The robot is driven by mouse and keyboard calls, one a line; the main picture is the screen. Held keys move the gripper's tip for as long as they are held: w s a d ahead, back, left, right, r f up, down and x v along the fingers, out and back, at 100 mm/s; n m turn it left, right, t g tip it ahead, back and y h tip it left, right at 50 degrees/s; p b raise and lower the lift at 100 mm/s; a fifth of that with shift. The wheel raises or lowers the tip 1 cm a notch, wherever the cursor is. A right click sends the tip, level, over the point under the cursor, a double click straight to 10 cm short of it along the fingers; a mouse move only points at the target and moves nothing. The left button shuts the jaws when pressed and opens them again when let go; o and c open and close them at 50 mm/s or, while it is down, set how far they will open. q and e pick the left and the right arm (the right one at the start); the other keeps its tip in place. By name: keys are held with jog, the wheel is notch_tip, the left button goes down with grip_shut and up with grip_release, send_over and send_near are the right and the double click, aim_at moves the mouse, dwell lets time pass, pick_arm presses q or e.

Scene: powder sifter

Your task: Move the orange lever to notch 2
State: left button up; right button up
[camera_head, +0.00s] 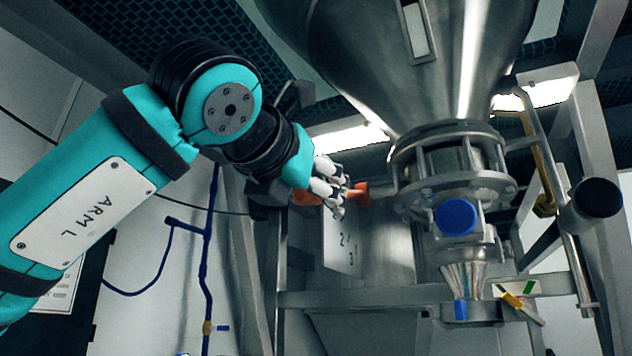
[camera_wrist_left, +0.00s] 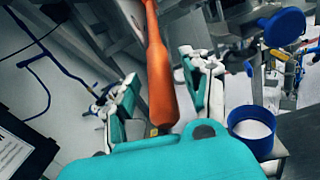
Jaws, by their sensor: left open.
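The orange lever (camera_head: 357,191) sticks out to the left from the valve under the steel hopper in the head view. In the left wrist view the orange lever (camera_wrist_left: 161,80) runs down between my two fingers. My left gripper (camera_head: 333,190) is at the lever, its white fingers around the handle. In the wrist view my left gripper (camera_wrist_left: 160,105) is open, with gaps between its fingers and the lever. A notch plate (camera_head: 343,242) with the marks 2 and 3 hangs below the lever. The notch that the lever sits in cannot be made out. My right gripper is not in view.
The steel hopper (camera_head: 400,60) fills the upper middle. A blue round cap (camera_head: 455,217) sits on the valve body below it. A steel crossbar (camera_head: 380,297) runs under the valve. A yellow-handled lever (camera_head: 514,301) is at the lower right. A blue pipe (camera_head: 208,250) stands at the left.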

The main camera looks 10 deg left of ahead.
pick_arm(q)
jog(key=shift+w+d, duration=0.1)
jog(key=shift+w, duration=0.2)
jog(key=shift+c, duration=0.3)
grip_shut()
